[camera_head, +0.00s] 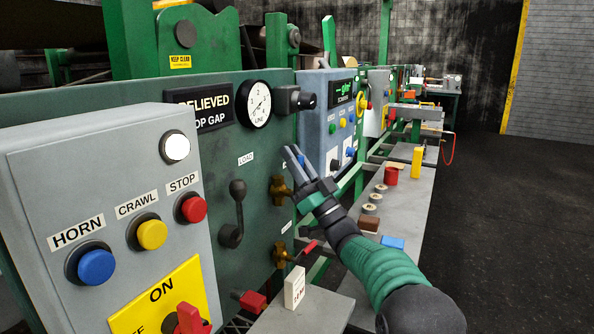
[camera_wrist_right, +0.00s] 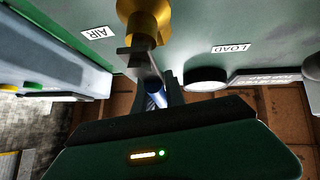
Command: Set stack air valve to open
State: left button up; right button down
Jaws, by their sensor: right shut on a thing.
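The stack air valve is a brass valve (camera_head: 280,190) on the green panel, right of the load lever. In the right wrist view its brass body (camera_wrist_right: 143,18) is at the top, beside the AIR label (camera_wrist_right: 98,33). Its blue handle (camera_wrist_right: 155,96) points from the valve toward my gripper. My right gripper (camera_head: 294,163) is shut on this blue handle, and its fingers hide part of it. In the head view only a small bit of blue shows by the fingertips. My left gripper is not in view.
A second brass valve (camera_head: 280,254) with a red handle (camera_head: 310,247) sits below. The black load lever (camera_head: 236,212) is to the left. A grey button box (camera_head: 110,205) stands nearer. A bench (camera_head: 412,215) with small items lies right of my arm.

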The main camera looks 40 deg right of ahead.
jog(key=shift+a+f+n+y+b, duration=0.25)
jog(key=shift+a+n+y+b, duration=0.05)
jog(key=shift+n+y, duration=0.6)
jog(key=c, duration=1.7)
grip_release()
jog(key=o, duration=0.3)
jog(key=shift+w, duration=0.1)
jog(key=shift+r, duration=0.1)
